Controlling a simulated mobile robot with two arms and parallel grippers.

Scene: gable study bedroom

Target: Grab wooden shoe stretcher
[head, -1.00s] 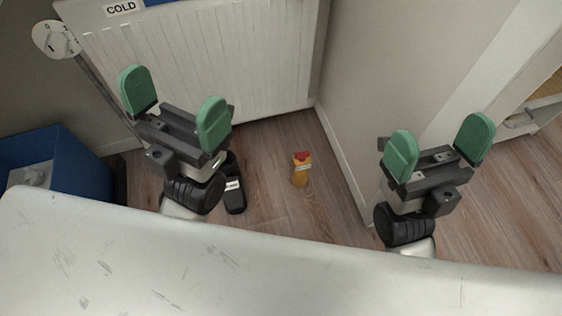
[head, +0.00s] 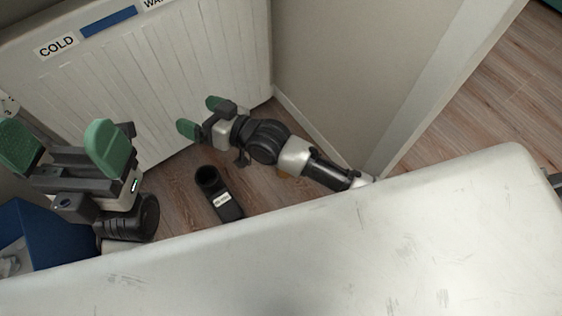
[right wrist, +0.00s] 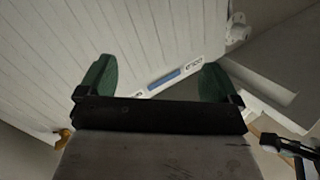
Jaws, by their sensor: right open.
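I cannot clearly make out a wooden shoe stretcher. On the floor, a sliver of a yellow-orange object (head: 284,174) shows below my right forearm, which hides most of it. A black shoe-like item (head: 218,196) with an open top and a white label lies on the wood floor. My right gripper (head: 201,116) is open and empty, above the floor in front of the radiator, up and left of the black item. In the right wrist view its green fingers (right wrist: 157,78) are apart with nothing between them. My left gripper (head: 65,150) is open and empty at the left.
A white radiator (head: 165,75) with a COLD label stands behind the grippers. A blue box (head: 40,240) is at the lower left. A wall (head: 350,70) runs at the right of the radiator. Open floor (head: 470,95) lies beyond it.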

